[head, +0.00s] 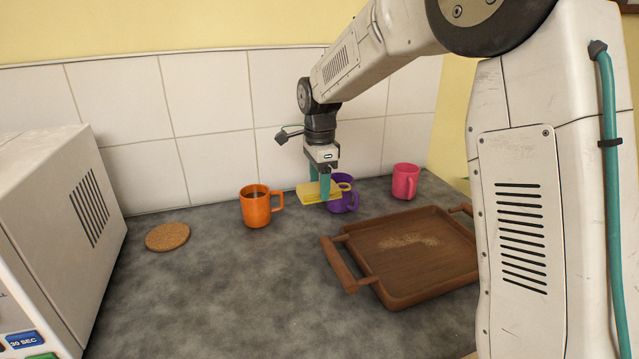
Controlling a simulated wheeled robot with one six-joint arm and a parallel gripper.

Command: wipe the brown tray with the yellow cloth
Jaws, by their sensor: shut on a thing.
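The brown tray (392,285) lies on the grey counter at right of centre, with a raised handle at each end. A pale, crumb-like smear (410,241) lies on its floor towards the back. My gripper (325,190) is shut on the yellow cloth (312,195) and holds it beyond the tray's back left corner, apart from the tray. The cloth and fingers hide part of a purple mug (348,203) behind them. My arm hides the tray's right end in part.
An orange mug (255,207) with dark liquid stands left of the cloth. A pink mug (404,181) stands behind the tray. A round cork coaster (167,236) lies near a white microwave (50,230) at left. The counter's front middle is clear. A tiled wall closes the back.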

